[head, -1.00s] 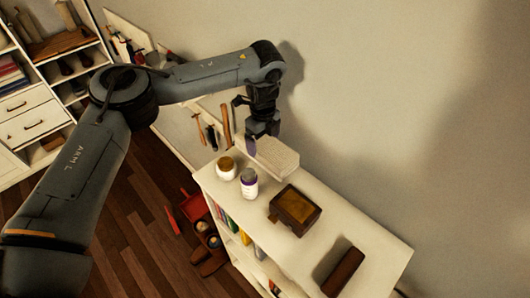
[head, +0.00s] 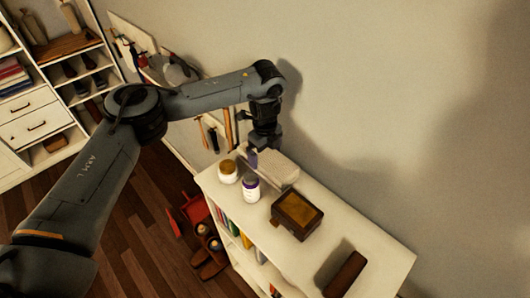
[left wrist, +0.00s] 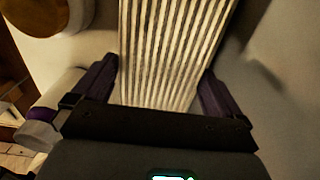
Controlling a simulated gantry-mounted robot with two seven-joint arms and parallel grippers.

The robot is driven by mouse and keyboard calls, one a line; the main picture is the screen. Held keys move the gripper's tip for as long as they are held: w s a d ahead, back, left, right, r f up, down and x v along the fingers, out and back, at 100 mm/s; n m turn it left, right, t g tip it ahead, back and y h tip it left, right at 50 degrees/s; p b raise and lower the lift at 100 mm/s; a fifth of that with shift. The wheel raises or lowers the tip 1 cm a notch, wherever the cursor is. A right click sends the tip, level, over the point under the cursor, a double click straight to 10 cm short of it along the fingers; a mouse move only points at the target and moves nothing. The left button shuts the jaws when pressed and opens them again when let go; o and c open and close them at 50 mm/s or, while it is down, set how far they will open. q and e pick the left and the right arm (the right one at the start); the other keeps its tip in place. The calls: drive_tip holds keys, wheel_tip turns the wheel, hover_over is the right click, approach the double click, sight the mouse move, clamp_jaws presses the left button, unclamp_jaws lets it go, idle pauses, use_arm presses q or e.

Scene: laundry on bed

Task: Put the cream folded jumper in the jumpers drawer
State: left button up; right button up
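The cream folded jumper (head: 279,170), with a ribbed face, is at the far end of the white shelf unit's top. In the left wrist view the jumper (left wrist: 165,50) fills the space between both purple fingertips. My left gripper (left wrist: 160,85) is shut on it, with a finger along each side. In the head view my left gripper (head: 264,155) points down at the jumper; whether the jumper touches the shelf top is hard to tell. Two closed white drawers, an upper one (head: 20,104) and a lower one (head: 50,121), are at far left; no label is readable. My right gripper is out of view.
On the white shelf unit (head: 378,245) stand a jar (head: 228,173), a purple-banded bottle (head: 251,190), a brown box (head: 297,215) and a dark brown roll (head: 345,275). Tools hang on the wall behind. A red container (head: 195,208) and shoes are on the wooden floor.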

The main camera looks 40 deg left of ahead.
sight(265, 155)
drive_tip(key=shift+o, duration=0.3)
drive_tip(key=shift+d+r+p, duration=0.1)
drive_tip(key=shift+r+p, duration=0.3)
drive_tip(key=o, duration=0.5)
use_arm(q)
wheel_tip(265, 155, up, 12)
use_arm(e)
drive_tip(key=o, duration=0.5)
use_arm(q)
drive_tip(key=shift+r, duration=0.1)
